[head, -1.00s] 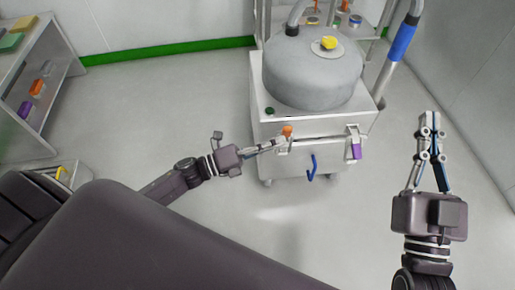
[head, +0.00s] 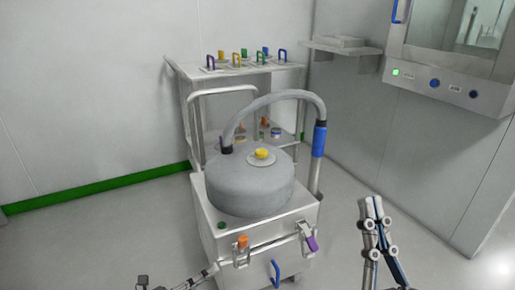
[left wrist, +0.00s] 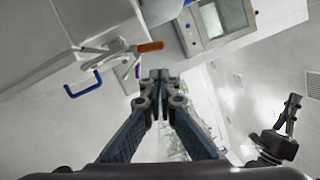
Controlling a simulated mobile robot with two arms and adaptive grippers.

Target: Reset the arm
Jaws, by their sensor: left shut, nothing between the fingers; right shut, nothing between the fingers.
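My left gripper (head: 213,269) shows at the bottom edge of the head view, left of the orange-handled latch (head: 242,243) with a small gap in the picture. In the left wrist view its fingertips (left wrist: 160,76) are together with nothing between them; the orange latch handle (left wrist: 150,47) lies beyond them, apart. My right gripper (head: 372,205) points up at the lower right of the head view, shut and empty, clear of the steel unit. It also shows at the right of the left wrist view (left wrist: 293,103). Most of both arms is out of the head view.
A steel unit (head: 260,238) with a grey drum (head: 245,188), hose (head: 275,97), purple latch (head: 312,243) and blue handle (head: 275,272) stands centrally. Behind it is a trolley (head: 190,75). A wall panel (head: 450,87) is at upper right. Floor right of the unit is clear.

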